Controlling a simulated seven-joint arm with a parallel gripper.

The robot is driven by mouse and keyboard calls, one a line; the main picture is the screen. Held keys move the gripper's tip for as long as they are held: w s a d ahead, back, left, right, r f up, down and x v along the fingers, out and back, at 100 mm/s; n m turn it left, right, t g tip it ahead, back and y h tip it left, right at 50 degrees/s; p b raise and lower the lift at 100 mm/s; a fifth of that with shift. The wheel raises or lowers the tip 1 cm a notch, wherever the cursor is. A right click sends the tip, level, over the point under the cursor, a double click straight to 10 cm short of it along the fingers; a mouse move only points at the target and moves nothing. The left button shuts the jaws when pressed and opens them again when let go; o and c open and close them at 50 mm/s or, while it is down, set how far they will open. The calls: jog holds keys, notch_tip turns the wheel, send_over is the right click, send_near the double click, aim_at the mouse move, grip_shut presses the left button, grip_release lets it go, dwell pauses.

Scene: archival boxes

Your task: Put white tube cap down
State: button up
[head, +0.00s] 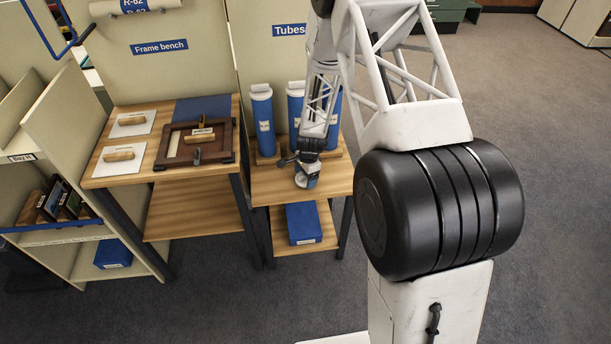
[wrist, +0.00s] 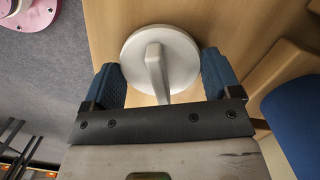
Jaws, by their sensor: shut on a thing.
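The white tube cap (wrist: 181,62), a round disc with a raised fin handle, sits between the two blue fingers of my gripper (wrist: 163,80) in the wrist view. My gripper is shut on the cap, with a finger at either side of its rim. In the head view my gripper (head: 306,181) is low over the front of the wooden tube bench (head: 330,182), with the cap (head: 300,181) small at its tip. Wood lies behind the cap; I cannot tell whether they touch. Blue tubes stand at the bench's back: left tube (head: 262,122), middle tube (head: 295,112), right tube (head: 335,118), partly behind my arm.
A blue box (head: 304,223) lies on the shelf below. The frame bench (head: 125,185) to the left holds a wooden frame (head: 172,148) and white cards. A blue tube (wrist: 295,115) is close at right in the wrist view. Bare wood lies left of my gripper.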

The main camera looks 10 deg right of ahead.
jog(key=o, duration=0.7)
jog(key=shift+f, duration=0.1)
jog(key=shift+o, duration=0.2)
notch_tip(320, 180, up, 12)
jog(key=d, duration=0.1)
jog(key=shift+w+d, duration=0.15)
jog(key=shift+w, duration=0.1)
jog(key=shift+r, duration=0.2)
dwell(0.3)
